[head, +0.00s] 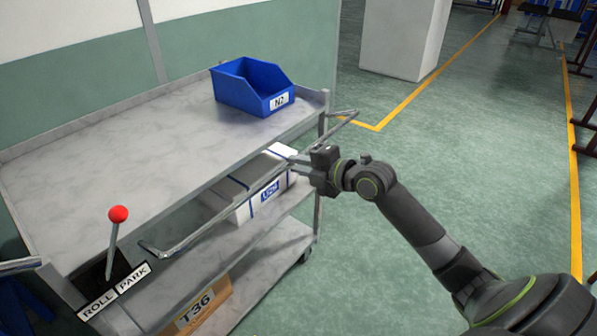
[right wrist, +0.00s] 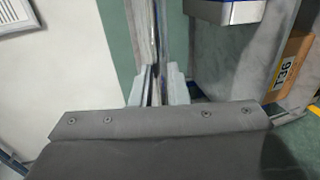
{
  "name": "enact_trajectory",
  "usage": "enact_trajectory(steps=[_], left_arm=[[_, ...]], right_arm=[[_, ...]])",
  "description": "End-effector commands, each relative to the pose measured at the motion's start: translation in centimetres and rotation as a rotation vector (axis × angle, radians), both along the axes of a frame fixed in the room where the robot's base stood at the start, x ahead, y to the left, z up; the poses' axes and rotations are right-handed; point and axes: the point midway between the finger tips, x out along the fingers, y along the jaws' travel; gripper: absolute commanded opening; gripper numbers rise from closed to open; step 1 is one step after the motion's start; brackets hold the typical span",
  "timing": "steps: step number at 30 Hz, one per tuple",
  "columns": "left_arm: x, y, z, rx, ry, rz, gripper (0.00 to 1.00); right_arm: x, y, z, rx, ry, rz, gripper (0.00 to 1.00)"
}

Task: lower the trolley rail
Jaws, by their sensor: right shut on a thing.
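The trolley (head: 110,145) stands at the left with a grey top shelf. Its rail (head: 215,222) is a thin metal bar running along the near side, held out from the trolley below the top shelf's level. My right gripper (head: 298,168) is shut on the rail toward its far end. In the right wrist view the rail (right wrist: 156,45) runs up the picture between the two fingers (right wrist: 155,88). My left gripper is not in view.
A blue bin (head: 240,92) marked N2 stands on the top shelf. A white box (head: 232,200) and a T36 carton (head: 210,305) sit on lower shelves. A red-knobbed lever (head: 118,215) stands by ROLL and PARK labels. Green floor is free to the right.

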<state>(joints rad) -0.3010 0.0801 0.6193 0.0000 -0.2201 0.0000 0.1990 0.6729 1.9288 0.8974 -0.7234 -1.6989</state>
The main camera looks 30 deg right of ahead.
Motion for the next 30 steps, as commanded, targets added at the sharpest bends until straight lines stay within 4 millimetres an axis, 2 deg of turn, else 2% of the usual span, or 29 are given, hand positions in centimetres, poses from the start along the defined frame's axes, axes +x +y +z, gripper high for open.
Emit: enact_trajectory(steps=[1, 2, 6, 15, 26, 30], left_arm=[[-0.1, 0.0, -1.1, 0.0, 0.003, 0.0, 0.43], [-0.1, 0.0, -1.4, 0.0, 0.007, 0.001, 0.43], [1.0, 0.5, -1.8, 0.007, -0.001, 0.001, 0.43], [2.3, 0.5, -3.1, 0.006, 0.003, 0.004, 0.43], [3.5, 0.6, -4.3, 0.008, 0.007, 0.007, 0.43], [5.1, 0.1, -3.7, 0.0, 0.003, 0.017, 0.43]], right_arm=[[0.0, -0.1, -0.7, 0.001, -0.012, -0.002, 0.0], [-0.1, -0.1, -0.8, 0.004, -0.019, -0.002, 0.0], [-0.2, -0.2, -1.2, 0.014, -0.047, -0.003, 0.0], [-0.5, -0.3, -1.9, 0.036, -0.096, -0.002, 0.0], [-0.7, -0.4, -2.9, 0.058, -0.148, -0.002, 0.0], [-0.7, -0.4, -3.2, 0.068, -0.168, -0.003, 0.0]])
